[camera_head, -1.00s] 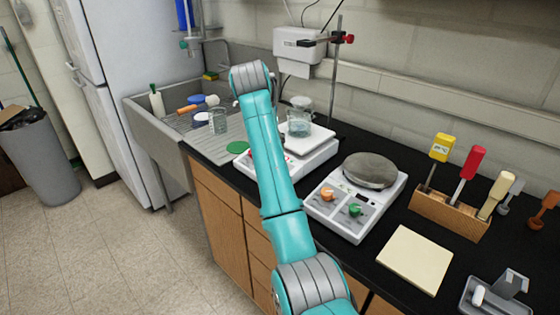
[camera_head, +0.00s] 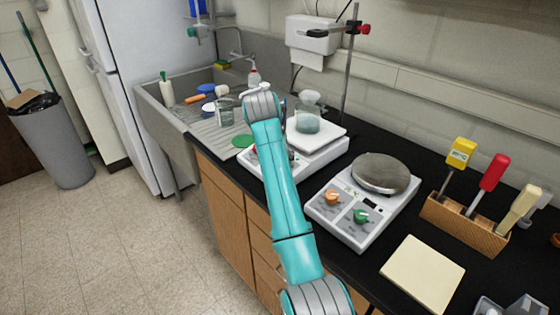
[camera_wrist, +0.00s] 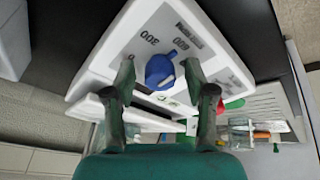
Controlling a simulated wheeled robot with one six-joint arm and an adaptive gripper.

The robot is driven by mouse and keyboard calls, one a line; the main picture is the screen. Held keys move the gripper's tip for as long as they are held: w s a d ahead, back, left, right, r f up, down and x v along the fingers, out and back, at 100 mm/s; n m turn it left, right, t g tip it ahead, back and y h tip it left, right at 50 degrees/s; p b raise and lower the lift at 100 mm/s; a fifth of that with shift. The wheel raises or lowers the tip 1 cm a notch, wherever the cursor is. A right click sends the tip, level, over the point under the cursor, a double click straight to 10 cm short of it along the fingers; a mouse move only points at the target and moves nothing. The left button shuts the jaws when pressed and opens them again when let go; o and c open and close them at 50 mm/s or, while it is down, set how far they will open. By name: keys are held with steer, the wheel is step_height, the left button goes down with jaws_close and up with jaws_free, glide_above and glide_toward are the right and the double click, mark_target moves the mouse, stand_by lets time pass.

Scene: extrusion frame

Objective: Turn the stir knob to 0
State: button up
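A blue knob (camera_wrist: 161,69) sits on a white panel with printed numbers, among them 300, in the wrist view. My gripper (camera_wrist: 158,66) is open, with one finger on each side of the knob. A gap shows between each fingertip and the knob, so I see no clear contact. In the head view the white stirrer (camera_head: 327,152) carries a glass flask (camera_head: 308,113) on its plate. My arm covers much of its front panel and hides the blue knob and the gripper there.
A second white device (camera_head: 383,207) with an orange knob (camera_head: 333,197) and a green knob (camera_head: 361,216) stands to the right. A sink with glassware lies left.

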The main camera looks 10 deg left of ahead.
jaws_close()
steer(key=shift+n, duration=0.5)
steer(key=n+y, duration=0.1)
steer(key=n, duration=0.3)
steer(key=n+g, duration=0.1)
steer(key=n, duration=0.3)
steer(key=shift+d+n+y, duration=0.1)
steer(key=shift+n+y, duration=0.2)
steer(key=shift+y, duration=0.1)
steer(key=n+g, duration=0.1)
steer(key=n, duration=0.6)
steer(key=shift+g, duration=0.4)
steer(key=n, duration=0.3)
steer(key=shift+w+r+n+g, duration=0.1)
steer(key=shift+n+g, duration=0.2)
steer(key=shift+g, duration=0.1)
steer(key=shift+n+g, duration=0.4)
steer(key=shift+n, duration=1.4)
